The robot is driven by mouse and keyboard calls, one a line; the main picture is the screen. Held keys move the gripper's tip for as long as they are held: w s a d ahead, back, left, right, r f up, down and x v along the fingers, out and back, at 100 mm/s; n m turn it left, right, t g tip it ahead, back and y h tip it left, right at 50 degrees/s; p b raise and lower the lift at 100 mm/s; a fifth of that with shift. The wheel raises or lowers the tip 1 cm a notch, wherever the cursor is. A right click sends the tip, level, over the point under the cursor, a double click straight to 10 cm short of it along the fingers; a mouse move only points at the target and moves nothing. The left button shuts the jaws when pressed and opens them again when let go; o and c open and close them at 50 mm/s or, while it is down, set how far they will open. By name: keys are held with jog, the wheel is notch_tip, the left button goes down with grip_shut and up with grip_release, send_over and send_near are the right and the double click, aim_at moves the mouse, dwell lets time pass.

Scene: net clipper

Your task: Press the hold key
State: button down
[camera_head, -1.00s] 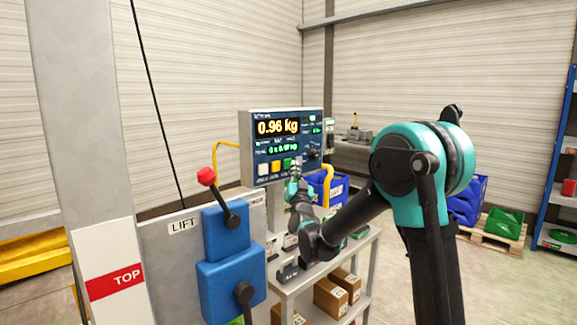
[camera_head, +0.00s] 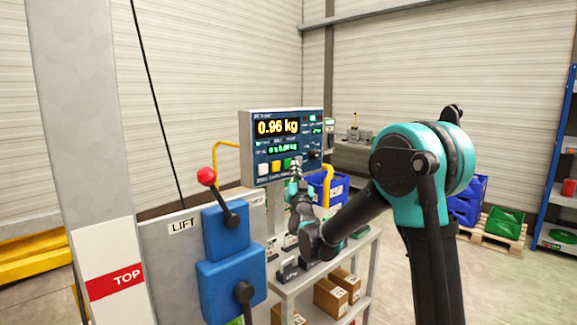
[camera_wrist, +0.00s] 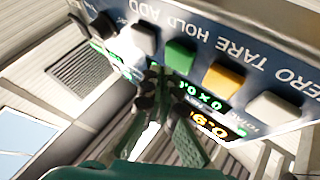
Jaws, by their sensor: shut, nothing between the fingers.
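The hold key is the green key (camera_wrist: 180,53) on the weighing indicator's panel, beside the word HOLD in the upside-down wrist view. It also shows in the head view (camera_head: 287,164). A grey ADD key (camera_wrist: 143,38) is on one side of it and a yellow TARE key (camera_wrist: 223,78) on the other. My gripper (camera_wrist: 160,80) is shut and empty, its tips close to the panel near the green and grey keys. I cannot tell whether they touch. In the head view my gripper (camera_head: 296,172) is just below the panel's key row.
The indicator (camera_head: 246,135) reads 0.96 kg. A white ZERO key (camera_wrist: 270,108) lies past the yellow one. A blue lift control with a red-knobbed lever (camera_head: 207,176) stands left of my arm. A bench (camera_head: 300,283) with boxes below is under the gripper.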

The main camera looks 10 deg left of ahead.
jog(key=shift+w+a, duration=0.1)
dwell(0.3)
jog(key=shift+w+a, duration=0.2)
jog(key=shift+a, duration=0.05)
jog(key=shift+w+a, duration=0.25)
jog(key=shift+a, duration=0.05)
dwell(0.8)
jog(key=shift+s+d, duration=0.1)
jog(key=shift+s, duration=0.05)
jog(key=shift+s+d, duration=0.4)
jog(key=shift+d, duration=0.15)
dwell(0.4)
jog(key=s+d, duration=0.1)
jog(key=d, duration=0.1)
jog(key=s+d, duration=0.2)
dwell(0.4)
dwell(0.4)
